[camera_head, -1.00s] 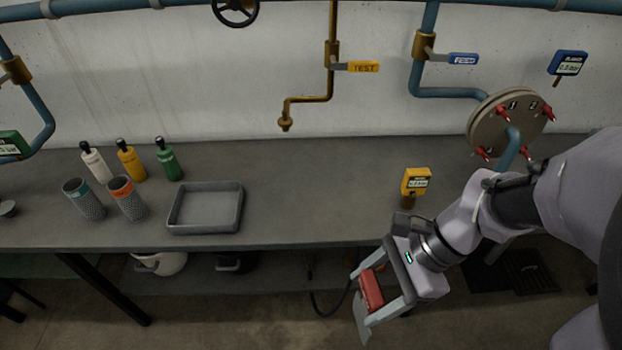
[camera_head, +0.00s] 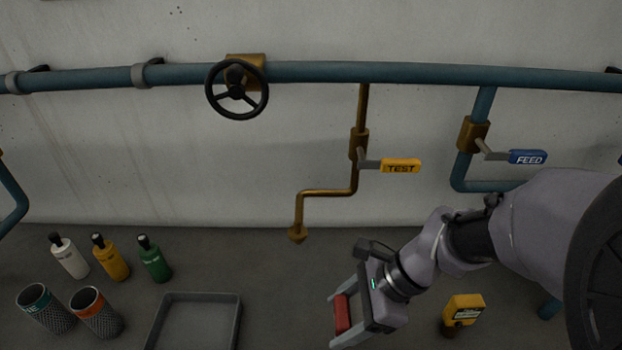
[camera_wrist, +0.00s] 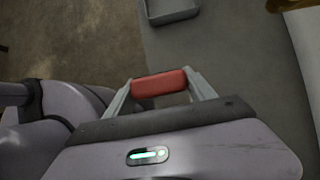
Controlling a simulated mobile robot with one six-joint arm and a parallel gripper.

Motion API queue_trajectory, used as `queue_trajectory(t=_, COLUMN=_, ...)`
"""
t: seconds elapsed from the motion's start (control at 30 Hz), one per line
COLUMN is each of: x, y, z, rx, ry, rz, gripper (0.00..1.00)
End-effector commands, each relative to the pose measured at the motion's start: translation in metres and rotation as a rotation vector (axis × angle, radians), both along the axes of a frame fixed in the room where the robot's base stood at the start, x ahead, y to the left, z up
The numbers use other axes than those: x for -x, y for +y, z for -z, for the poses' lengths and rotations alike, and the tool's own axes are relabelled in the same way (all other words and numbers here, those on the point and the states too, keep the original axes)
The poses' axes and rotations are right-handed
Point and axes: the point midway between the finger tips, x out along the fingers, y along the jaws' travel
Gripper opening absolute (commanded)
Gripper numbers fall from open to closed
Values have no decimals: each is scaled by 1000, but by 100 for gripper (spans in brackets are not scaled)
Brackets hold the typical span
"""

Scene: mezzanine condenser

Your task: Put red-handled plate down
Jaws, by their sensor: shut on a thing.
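My gripper (camera_head: 339,314) is shut on the red handle (camera_head: 342,313) of the red-handled plate. The red handle also shows between the fingers in the wrist view (camera_wrist: 159,84). The plate part below the handle is out of the head view's lower edge or hidden. In the head view the gripper is in front of the grey bench (camera_head: 280,270), to the right of the grey tray (camera_head: 196,318). I cannot tell how high it is above the bench.
Bottles in white (camera_head: 69,257), yellow (camera_head: 110,259) and green (camera_head: 154,261) stand left, behind two mesh cups (camera_head: 97,312). A yellow meter (camera_head: 462,313) stands right of my gripper. The TEST valve (camera_head: 400,166) and the pipe outlet (camera_head: 297,235) are on the wall. Bench between tray and gripper is clear.

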Motion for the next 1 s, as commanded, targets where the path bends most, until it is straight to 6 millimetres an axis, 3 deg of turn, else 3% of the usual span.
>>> queue_trajectory(t=0.1, x=-32, y=22, z=9, rx=-1, ry=-1, rz=-4, gripper=7)
queue_trajectory(t=0.27, x=-56, y=38, z=9, rx=-1, ry=1, rz=-1, gripper=7)
queue_trajectory(t=0.5, x=-58, y=39, z=46, rx=-1, ry=2, rz=1, gripper=7)
queue_trajectory(t=0.83, x=-58, y=39, z=46, rx=0, ry=1, rz=1, gripper=7)
queue_trajectory(t=0.87, x=-58, y=39, z=45, rx=0, ry=0, rz=0, gripper=69)
queue_trajectory(t=0.93, x=-58, y=39, z=45, rx=0, ry=0, rz=0, gripper=83)
queue_trajectory(t=1.0, x=-58, y=39, z=45, rx=0, ry=0, rz=0, gripper=85)
